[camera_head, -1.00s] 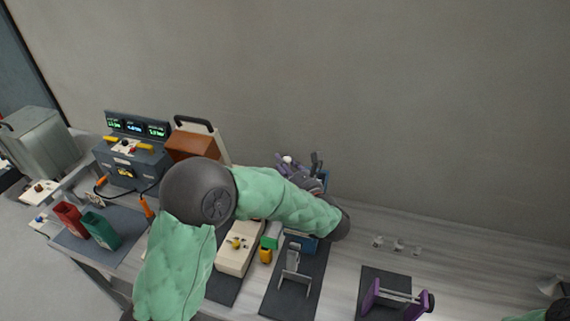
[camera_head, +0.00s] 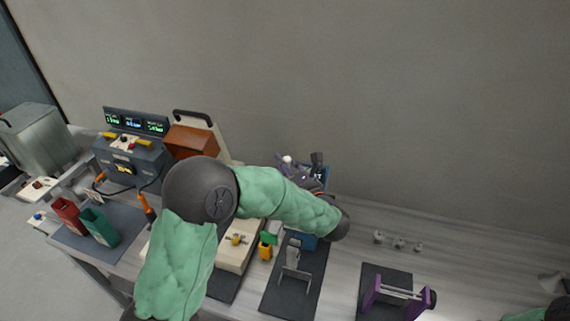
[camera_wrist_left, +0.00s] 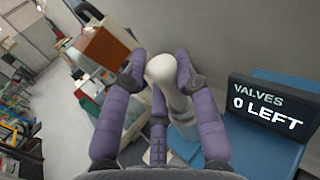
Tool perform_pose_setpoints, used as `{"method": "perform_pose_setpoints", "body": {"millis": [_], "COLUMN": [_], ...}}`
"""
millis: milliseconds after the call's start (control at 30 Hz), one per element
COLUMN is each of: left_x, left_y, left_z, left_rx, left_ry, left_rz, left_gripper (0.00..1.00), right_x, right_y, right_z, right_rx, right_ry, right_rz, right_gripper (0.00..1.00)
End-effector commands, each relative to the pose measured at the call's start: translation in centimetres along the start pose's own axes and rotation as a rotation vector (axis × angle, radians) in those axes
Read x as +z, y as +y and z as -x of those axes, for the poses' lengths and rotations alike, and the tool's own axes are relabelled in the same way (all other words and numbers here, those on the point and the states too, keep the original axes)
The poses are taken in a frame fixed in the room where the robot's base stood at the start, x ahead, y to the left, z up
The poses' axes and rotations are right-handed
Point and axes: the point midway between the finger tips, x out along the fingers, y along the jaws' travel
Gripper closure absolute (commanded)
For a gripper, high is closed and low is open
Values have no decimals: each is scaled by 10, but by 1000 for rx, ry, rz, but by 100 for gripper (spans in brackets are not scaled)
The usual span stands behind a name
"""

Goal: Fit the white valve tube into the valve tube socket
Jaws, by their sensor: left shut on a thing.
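My left gripper (camera_head: 287,163) is at the back of the bench, partly hidden behind my own arm in the head view. In the left wrist view its purple fingers (camera_wrist_left: 162,72) are closed around the white valve tube (camera_wrist_left: 163,68), whose rounded white end points up between them. Only a small white tip of the tube (camera_head: 287,159) shows in the head view. The tube's lower part is partly hidden by the fingers. I cannot make out the valve tube socket for certain.
A blue box (camera_wrist_left: 263,143) with a dark sign (camera_wrist_left: 275,104) reading "VALVES 0 LEFT" stands right beside the gripper. The wall is close behind. A purple-ended stand (camera_head: 400,293) is on a dark mat at the right. Small clear parts (camera_head: 398,242) lie on the bench.

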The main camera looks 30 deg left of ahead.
Motion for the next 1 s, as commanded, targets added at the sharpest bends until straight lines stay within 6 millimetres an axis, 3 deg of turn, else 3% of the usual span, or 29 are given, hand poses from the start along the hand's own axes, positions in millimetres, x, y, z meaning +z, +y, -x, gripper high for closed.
{"method": "perform_pose_setpoints", "body": {"millis": [333, 367, 433, 467, 833, 1000], "left_x": [-8, -7, -7, -7, -8, -8], "left_y": [0, 0, 0, 1, 0, -1], "left_z": [0, 0, 0, 0, 3, 23], "left_rx": [0, 0, 0, 0, -1, -4], "left_ry": [-1, -1, -1, 0, 2, 1], "left_rz": [1, 1, 0, 0, -2, 0], "left_gripper": [100, 65, 45, 43, 43, 43], "right_x": [0, 0, 0, 0, 0, 0], "right_y": [2, 2, 2, 2, 2, 2], "right_z": [-6, -6, -5, -5, -5, -5], "right_rx": [0, 0, 0, 0, 0, 0], "right_ry": [0, 0, 0, 0, 0, 0], "right_rz": [0, 0, 0, 0, 0, 0], "right_gripper": [46, 46, 46, 46, 46, 46]}}
